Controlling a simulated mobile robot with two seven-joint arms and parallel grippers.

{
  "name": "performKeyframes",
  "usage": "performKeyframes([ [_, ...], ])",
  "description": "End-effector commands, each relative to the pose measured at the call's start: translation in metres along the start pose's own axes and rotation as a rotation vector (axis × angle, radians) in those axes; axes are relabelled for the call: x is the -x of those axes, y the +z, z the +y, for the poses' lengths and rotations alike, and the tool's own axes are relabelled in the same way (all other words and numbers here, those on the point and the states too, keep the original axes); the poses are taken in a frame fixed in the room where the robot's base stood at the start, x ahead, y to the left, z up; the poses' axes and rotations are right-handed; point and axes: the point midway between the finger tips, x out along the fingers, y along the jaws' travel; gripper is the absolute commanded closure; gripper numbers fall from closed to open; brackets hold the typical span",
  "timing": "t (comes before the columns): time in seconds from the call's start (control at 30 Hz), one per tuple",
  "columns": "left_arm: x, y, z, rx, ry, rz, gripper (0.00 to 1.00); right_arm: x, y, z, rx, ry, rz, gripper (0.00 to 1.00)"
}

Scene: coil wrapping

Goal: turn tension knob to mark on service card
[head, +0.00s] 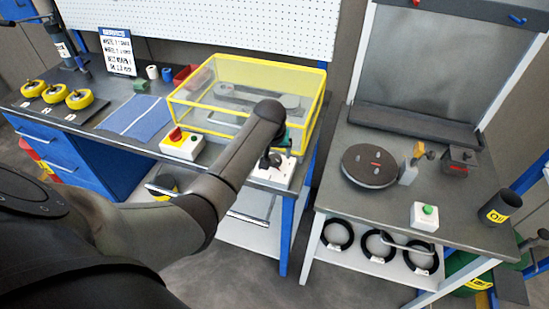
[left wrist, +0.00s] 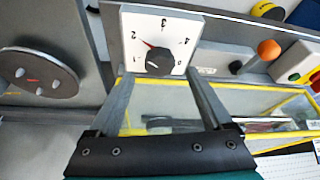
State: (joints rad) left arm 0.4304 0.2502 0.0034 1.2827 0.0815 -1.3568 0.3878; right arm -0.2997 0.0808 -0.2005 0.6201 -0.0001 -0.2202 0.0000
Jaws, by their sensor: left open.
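The tension knob (left wrist: 157,62) is a round black knob on a square white dial plate (left wrist: 180,22) with numbered marks. In the left wrist view a red line shows by the 2.
A yellow-framed clear guard (head: 222,62) stands behind the dial. A switch box (head: 182,145) with red and green controls is left of it. A second table (head: 320,178) at the right holds a dark disc (head: 369,166) and a green-button box (head: 424,216). A floor gap separates the tables.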

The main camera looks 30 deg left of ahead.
Motion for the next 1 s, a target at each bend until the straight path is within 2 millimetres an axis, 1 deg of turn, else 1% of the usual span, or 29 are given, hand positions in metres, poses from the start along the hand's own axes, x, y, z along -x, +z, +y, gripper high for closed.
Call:
performKeyframes([
  [0.03, -0.008, 0.001, 0.0, 0.0, -0.001, -0.003, 0.16, -0.003, 0.001, 0.0, 0.0, 0.0, 0.0, 0.5],
  [0.1, -0.016, 0.001, 0.0, 0.0, 0.0, -0.002, 0.16, -0.005, 0.001, -0.001, 0.0, -0.001, 0.0, 0.5],
  [0.3, -0.031, 0.001, 0.0, -0.001, 0.0, -0.001, 0.16, -0.01, 0.001, -0.001, 0.0, -0.001, -0.001, 0.5],
  [0.5, -0.036, 0.0, 0.0, -0.002, 0.0, 0.0, 0.16, -0.011, 0.001, -0.001, 0.0, -0.001, -0.001, 0.5],
  [0.73, -0.036, 0.0, 0.0, -0.001, 0.0, 0.0, 0.16, -0.011, 0.001, -0.001, 0.0, -0.002, 0.0, 0.5],
  [0.77, -0.036, 0.0, 0.0, -0.001, 0.0, 0.0, 0.19, -0.011, 0.001, -0.001, -0.001, -0.002, 0.0, 0.5],
  [1.0, -0.036, 0.0, 0.0, -0.001, 0.0, 0.0, 0.46, -0.011, 0.001, -0.001, -0.001, -0.002, 0.0, 0.5],
])
